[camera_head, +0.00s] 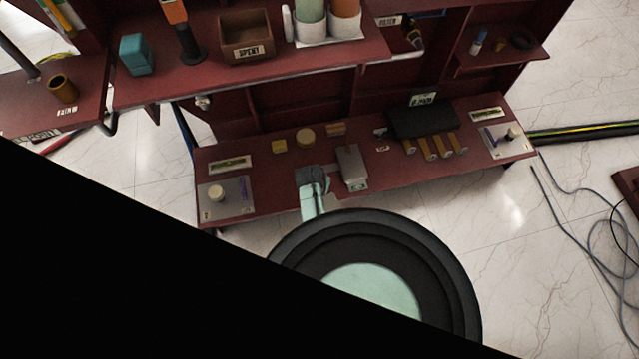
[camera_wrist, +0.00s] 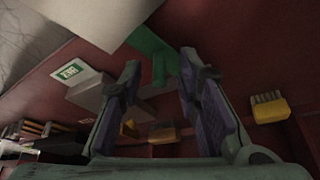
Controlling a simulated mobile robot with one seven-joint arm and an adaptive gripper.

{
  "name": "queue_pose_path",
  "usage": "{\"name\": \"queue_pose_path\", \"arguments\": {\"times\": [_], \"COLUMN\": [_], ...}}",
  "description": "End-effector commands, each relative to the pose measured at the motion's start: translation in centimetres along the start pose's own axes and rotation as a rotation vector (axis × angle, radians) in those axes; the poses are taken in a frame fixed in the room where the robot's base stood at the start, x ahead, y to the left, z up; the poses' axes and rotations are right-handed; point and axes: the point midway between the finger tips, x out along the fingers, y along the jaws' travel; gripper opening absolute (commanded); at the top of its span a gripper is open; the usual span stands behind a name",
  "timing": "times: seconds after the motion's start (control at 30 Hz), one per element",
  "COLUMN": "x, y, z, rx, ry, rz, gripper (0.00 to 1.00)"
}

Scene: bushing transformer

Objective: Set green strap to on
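The green strap (camera_wrist: 148,42) shows in the wrist view as a flat green piece at top centre. Its lower end reaches down between my fingertips in the picture; I cannot tell whether either finger touches it. My gripper (camera_wrist: 160,62) is open, with a clear gap between its two purple-padded fingers. In the head view my gripper (camera_head: 312,178) is over the front part of the lower red shelf (camera_head: 385,183), left of a grey box (camera_head: 350,165). I cannot make out the strap in the head view.
A yellow block (camera_head: 279,146) and a round tan piece (camera_head: 305,137) sit behind my gripper. A dark block (camera_head: 422,118) with several yellow prongs is farther right. Plates with knobs are at the shelf's left (camera_head: 238,203) and right (camera_head: 495,147) ends. The upper shelf (camera_head: 215,85) overhangs behind.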

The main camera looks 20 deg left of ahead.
Motion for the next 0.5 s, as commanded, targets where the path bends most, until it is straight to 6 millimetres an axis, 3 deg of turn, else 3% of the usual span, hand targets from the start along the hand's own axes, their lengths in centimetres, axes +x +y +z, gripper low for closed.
{"name": "queue_pose_path", "arguments": {"times": [0.27,0.5], "x": [0.1,0.09], "y": [0.01,0.01], "z": [-0.02,-0.02], "rx": [0.0,0.0], "ry": [0.0,0.0], "rz": [0.0,0.0], "gripper": [0.3,0.14]}}
